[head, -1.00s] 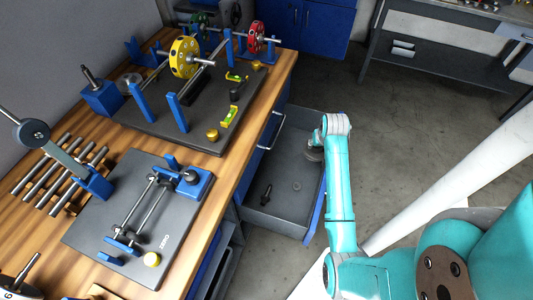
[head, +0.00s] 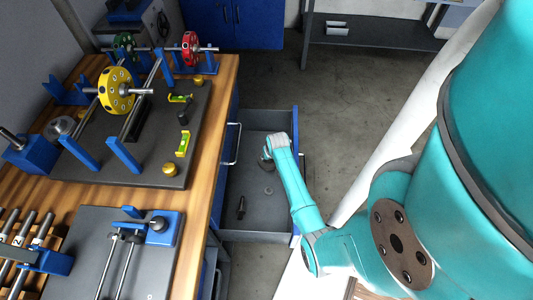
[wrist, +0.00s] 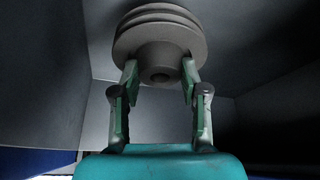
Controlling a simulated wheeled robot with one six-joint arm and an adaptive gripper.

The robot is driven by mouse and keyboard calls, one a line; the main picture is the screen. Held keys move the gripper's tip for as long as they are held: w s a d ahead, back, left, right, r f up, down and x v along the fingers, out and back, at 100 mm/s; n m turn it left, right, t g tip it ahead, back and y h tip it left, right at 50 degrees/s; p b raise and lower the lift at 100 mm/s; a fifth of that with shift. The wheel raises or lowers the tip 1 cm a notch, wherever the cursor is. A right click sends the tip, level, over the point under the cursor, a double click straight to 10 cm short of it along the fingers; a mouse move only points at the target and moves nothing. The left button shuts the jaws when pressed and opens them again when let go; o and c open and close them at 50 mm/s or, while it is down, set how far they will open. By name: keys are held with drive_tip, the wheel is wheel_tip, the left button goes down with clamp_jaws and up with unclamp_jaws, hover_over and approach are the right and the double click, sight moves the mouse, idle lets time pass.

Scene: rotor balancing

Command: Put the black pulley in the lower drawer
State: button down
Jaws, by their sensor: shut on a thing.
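The black pulley (wrist: 160,38) is dark grey with grooved rims and a hub with a bore. My gripper (wrist: 160,85) is shut on its hub in the wrist view, with one finger on each side. In the head view my gripper (head: 268,158) is over the far part of the open drawer (head: 229,215), and the pulley is mostly hidden by my arm. Grey drawer walls surround the pulley in the wrist view. I cannot tell whether it touches the drawer floor.
A dark bolt-like part (head: 241,207) and a small grey ring (head: 268,190) lie in the drawer. The wooden bench (head: 207,150) with a rotor stand (head: 150,165) is to the left. A handle (head: 233,144) shows on the cabinet front. Floor beyond the drawer is clear.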

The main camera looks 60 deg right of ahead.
sight(269, 161)
drive_tip(key=shift+w+f, duration=0.1)
drive_tip(key=shift+f, duration=2.1)
drive_tip(key=shift+d, duration=0.1)
drive_tip(key=c, duration=0.6)
unclamp_jaws()
drive_tip(key=shift+f, duration=0.2)
